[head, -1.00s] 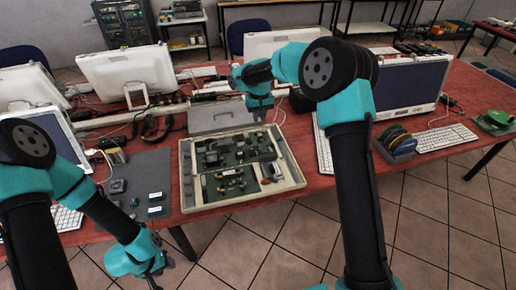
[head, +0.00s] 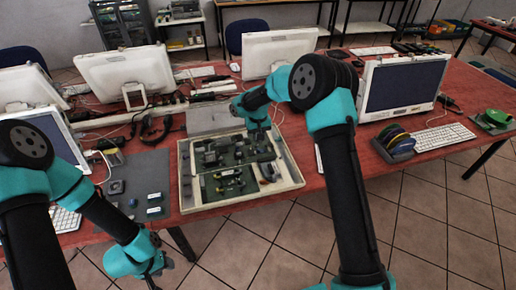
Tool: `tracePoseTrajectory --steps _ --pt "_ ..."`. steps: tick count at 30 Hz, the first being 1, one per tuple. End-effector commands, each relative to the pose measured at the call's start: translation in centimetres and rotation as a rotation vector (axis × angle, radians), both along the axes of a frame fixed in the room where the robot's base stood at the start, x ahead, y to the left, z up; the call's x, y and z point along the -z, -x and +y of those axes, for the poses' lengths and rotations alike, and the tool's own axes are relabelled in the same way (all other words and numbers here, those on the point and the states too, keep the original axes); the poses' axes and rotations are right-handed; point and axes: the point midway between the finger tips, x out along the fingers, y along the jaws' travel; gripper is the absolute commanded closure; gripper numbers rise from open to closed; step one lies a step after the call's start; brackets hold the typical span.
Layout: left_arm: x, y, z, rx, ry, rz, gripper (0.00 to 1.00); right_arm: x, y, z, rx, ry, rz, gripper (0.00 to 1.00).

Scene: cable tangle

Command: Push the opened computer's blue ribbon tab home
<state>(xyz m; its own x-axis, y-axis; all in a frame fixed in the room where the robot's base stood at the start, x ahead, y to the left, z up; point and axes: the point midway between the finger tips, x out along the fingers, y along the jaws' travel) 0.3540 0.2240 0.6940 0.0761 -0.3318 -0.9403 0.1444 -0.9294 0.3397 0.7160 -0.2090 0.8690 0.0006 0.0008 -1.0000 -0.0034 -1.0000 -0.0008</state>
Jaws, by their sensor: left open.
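The opened computer (head: 187,207) is a shallow beige case on the red table, with green boards and dark parts inside. I cannot make out the blue ribbon tab at this size; my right gripper hides part of the case's back right. My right gripper (head: 263,150) points down over the back right part of the boards. Whether it touches anything, and whether its fingers are apart, is too small to tell. My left gripper (head: 153,282) is open and empty at the bottom, in front of the table edge and away from the computer.
A grey mat (head: 130,172) with small parts lies left of the case. A grey box (head: 207,120) stands behind it. Cable spools (head: 397,140), a keyboard (head: 444,137) and a monitor (head: 403,85) stand to the right. Loose cables lie behind.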

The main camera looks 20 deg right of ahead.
Motion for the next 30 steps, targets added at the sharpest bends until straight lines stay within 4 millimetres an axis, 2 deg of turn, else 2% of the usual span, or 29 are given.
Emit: tracePoseTrajectory --steps 6,12,16,24,30 --pt "0.0 0.0 0.0 0.0 0.0 0.0 0.57 3.9 0.1 0.0 0.0 0.0 0.003 0.79" --pt "0.0 0.0 0.0 0.0 0.0 0.0 0.57 6.4 0.1 0.0 -0.001 -0.001 0.002 0.79" --pt "0.0 0.0 0.0 0.0 0.0 0.0 0.57 7.1 0.0 0.0 -0.001 -0.001 0.001 0.79" --pt "0.0 0.0 0.0 0.0 0.0 0.0 0.57 7.2 0.0 0.0 0.0 -0.001 0.0 0.79" --pt "0.0 0.0 0.0 0.0 0.0 0.0 0.57 7.2 0.0 0.0 0.0 -0.001 0.0 0.96"
